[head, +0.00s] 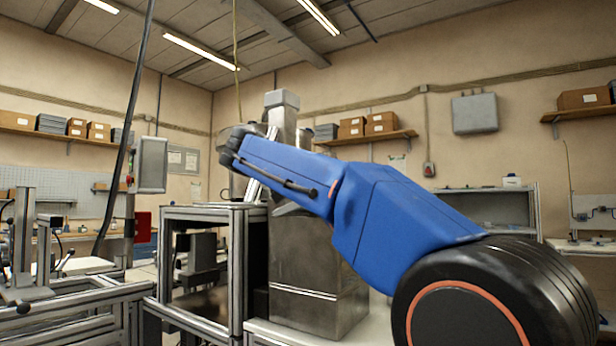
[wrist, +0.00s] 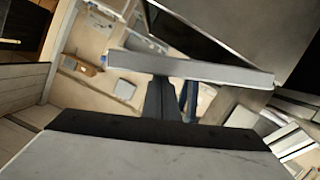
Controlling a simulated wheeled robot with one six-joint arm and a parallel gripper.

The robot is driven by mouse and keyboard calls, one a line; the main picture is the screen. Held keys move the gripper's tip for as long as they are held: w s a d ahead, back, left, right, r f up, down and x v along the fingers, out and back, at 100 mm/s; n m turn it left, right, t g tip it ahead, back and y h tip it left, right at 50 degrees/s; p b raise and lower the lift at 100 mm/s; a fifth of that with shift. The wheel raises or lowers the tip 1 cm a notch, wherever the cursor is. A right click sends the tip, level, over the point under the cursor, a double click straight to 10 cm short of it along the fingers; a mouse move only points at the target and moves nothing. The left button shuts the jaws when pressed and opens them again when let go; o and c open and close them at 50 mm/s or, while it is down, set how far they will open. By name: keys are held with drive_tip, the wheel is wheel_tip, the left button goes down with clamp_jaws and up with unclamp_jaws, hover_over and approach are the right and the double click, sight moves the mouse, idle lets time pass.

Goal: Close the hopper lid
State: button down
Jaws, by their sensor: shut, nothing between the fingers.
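A tall grey metal machine (head: 318,265) stands behind my blue arm in the head view. Its upper part is narrower and rises past my wrist; my arm covers much of it, so I cannot tell how the hopper lid sits there. In the wrist view a pale grey bar-like edge (wrist: 215,72) runs across the middle, with a dark opening (wrist: 195,35) and a grey panel (wrist: 250,30) beyond; which part is the lid is unclear. My gripper (wrist: 165,98) is shut and empty, close below that edge; I cannot tell whether it touches. Its fingertips are hidden in the head view.
An aluminium-profile frame (head: 238,265) stands left of the machine, with more framed equipment (head: 75,298) further left. A grey monitor-like box (head: 152,164) hangs near a dark cable. A shelf unit (head: 490,191) stands at the right wall.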

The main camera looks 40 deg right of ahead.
drive_tip(key=shift+s+d+f+m+t, duration=0.1)
drive_tip(key=shift+s+f+m, duration=0.25)
drive_tip(key=shift+f, duration=0.55)
drive_tip(key=shift+s+d+f+m+t, duration=0.1)
drive_tip(key=shift+s+f+m, duration=0.25)
drive_tip(key=shift+f, duration=0.55)
drive_tip(key=shift+s+d+f+m+t, duration=0.15)
drive_tip(key=shift+f+m, duration=0.25)
drive_tip(key=shift+f, duration=0.7)
drive_tip(key=shift+r, duration=0.15)
drive_tip(key=r, duration=0.4)
drive_tip(key=shift+s+a+r, duration=0.1)
drive_tip(key=shift+a+r, duration=0.05)
drive_tip(key=shift+a, duration=0.25)
drive_tip(key=v, duration=0.9)
drive_tip(key=shift+s+r, duration=0.25)
drive_tip(key=shift+s, duration=0.05)
